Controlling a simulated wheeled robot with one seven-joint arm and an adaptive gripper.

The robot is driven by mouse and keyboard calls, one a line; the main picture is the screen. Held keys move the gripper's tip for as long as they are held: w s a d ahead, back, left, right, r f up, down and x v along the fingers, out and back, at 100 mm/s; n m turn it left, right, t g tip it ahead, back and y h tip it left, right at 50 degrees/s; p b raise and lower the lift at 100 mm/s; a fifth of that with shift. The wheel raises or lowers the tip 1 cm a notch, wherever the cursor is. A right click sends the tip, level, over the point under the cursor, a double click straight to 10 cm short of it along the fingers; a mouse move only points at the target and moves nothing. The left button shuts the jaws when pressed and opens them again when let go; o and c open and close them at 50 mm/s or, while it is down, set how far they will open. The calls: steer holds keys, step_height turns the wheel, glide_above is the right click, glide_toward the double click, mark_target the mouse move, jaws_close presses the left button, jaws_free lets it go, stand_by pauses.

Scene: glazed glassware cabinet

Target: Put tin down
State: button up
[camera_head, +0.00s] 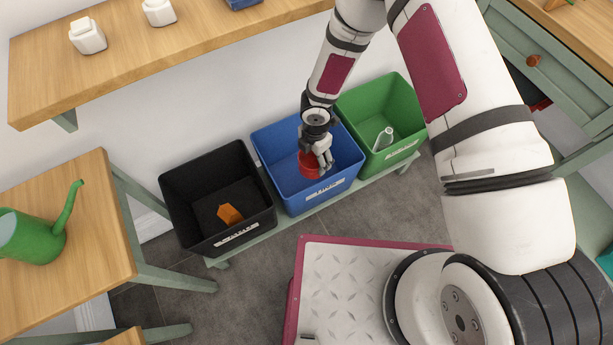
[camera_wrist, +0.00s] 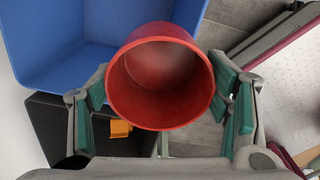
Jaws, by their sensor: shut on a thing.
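The tin (camera_head: 311,165) is a red open-topped cylinder. In the wrist view the tin (camera_wrist: 160,75) sits between the two green-padded fingers with its open end facing the camera. My gripper (camera_head: 318,152) is shut on it and points down over the blue bin (camera_head: 275,143). In the wrist view the blue bin (camera_wrist: 60,45) lies behind and to the left of the tin. The head view shows the tin within the bin's outline, near its front wall. I cannot tell how far it is above the bin's floor.
A black bin (camera_head: 185,190) with an orange block (camera_head: 230,214) stands left of the blue one. A green bin (camera_head: 365,105) with a pale bottle-like thing (camera_head: 384,137) stands right. All three rest on a low bench (camera_head: 300,218). A wooden shelf (camera_head: 190,50) overhangs behind; a table with a green watering can (camera_head: 40,235) is left.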

steer(key=shift+w+f+b, duration=0.4)
steer(key=shift+f+b, duration=0.2)
steer(key=shift+f, duration=0.25)
steer(key=w+f+b, duration=0.1)
steer(key=f+b, duration=0.6)
steer(key=f, duration=0.2)
steer(key=w+f+b, duration=0.2)
steer(key=f+b, duration=0.6)
steer(key=f, duration=0.2)
steer(key=w+f+b, duration=0.2)
steer(key=f+b, duration=0.5)
steer(key=f, duration=0.2)
steer(key=shift+f, duration=0.3)
steer(key=shift+f, duration=0.1)
steer(key=o, duration=0.9)
steer(key=shift+f+b, duration=0.1)
steer(key=shift+b, duration=0.2)
steer(key=o, duration=0.4)
steer(key=shift+c, duration=0.2)
steer(key=shift+r, duration=0.2)
step_height(320, 180, up, 12)
steer(key=p, duration=0.4)
